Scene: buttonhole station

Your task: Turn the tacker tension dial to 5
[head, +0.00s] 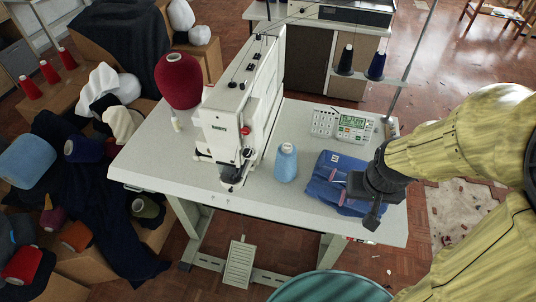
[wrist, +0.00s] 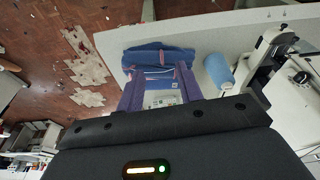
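The tacker, a white sewing machine (head: 240,105), stands on the white table (head: 150,150). Small round parts show on its front and side, but no dial numbers can be read, and I cannot tell which part is the tension dial. In the wrist view, part of the machine (wrist: 268,62) shows at the right edge. My gripper (head: 364,203) is to the right of the machine, over the table's right part by the folded blue cloth (head: 330,178). In the wrist view, my gripper (wrist: 160,82) has its two purple fingers apart with nothing held between them.
A light blue thread cone (head: 285,163) stands between machine and cloth; a red cone (head: 179,80) stands behind the machine's left. A control panel (head: 352,127) sits at the table's back right, near a thread stand pole (head: 408,65). Boxes with cloth and cones crowd the left.

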